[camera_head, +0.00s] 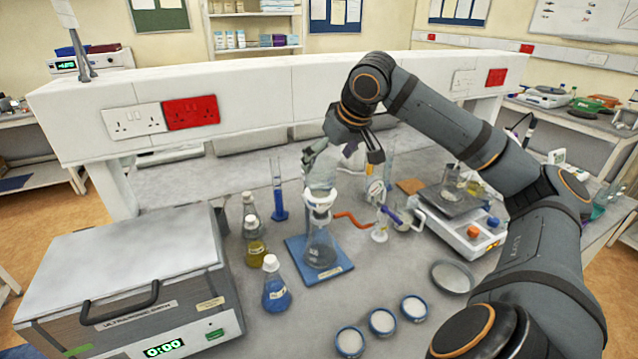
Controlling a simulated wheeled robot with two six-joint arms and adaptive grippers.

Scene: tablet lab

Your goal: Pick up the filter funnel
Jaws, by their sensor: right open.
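The filter funnel (319,198) looks white and sits in the neck of a clear conical flask (321,246), which stands on a blue mat (300,252). A clear glass part (320,172) shows just above the funnel. My right gripper (342,157) hangs above and slightly right of the funnel, with its fingers spread and nothing between them that I can see gripped. It looks apart from the funnel, though the depth is hard to judge. My left gripper is out of view.
An orange hose (352,219) runs from the flask's side. Bottles with blue (275,285) and yellow (256,252) liquid stand left. A blue-based cylinder (278,190) stands behind. A balance (465,235) is right, an ultrasonic bath (125,260) left, and several small dishes (382,321) in front.

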